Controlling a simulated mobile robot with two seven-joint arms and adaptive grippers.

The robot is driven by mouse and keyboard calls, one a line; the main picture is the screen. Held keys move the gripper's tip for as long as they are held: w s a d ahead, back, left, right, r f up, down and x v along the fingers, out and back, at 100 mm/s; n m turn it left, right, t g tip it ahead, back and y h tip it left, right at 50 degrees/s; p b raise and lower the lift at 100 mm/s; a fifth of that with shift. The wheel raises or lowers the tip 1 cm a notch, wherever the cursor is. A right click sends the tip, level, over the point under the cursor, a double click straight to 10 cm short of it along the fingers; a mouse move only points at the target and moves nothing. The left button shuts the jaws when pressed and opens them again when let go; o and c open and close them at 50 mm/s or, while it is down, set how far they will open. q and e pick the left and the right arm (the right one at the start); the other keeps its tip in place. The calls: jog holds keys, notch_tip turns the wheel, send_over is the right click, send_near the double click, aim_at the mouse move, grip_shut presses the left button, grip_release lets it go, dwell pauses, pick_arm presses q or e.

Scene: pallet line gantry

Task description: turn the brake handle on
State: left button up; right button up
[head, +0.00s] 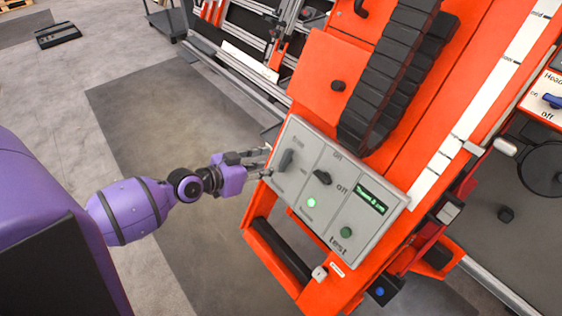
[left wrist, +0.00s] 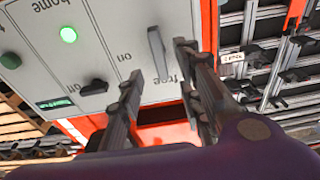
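The brake handle (head: 286,160) is a dark grey lever on the grey control panel (head: 290,205) of the orange gantry. In the left wrist view the handle (left wrist: 157,52) stands nearly upright in the picture, between the printed words "on" and "free", its lower end nearer "free". My left gripper (head: 268,158) is at the panel's left edge, beside the handle. In the left wrist view its two fingers (left wrist: 160,62) are spread, one on each side of the handle's lower part, with gaps visible. I cannot tell how deep they reach. My right gripper is not in view.
The panel also has a black on/off knob (head: 322,177), a lit green home light (head: 311,203), a green test button (head: 346,232) and a small display (head: 370,196). A black cable chain (head: 395,80) hangs above. A black grab bar (head: 280,250) is below. Open floor lies left.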

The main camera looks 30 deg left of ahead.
aim_at(282, 160)
pick_arm(q)
jog(key=x, duration=0.6)
jog(key=shift+w+d+f, duration=0.1)
jog(key=shift+w+f, duration=0.05)
jog(key=shift+w, duration=0.1)
grip_shut()
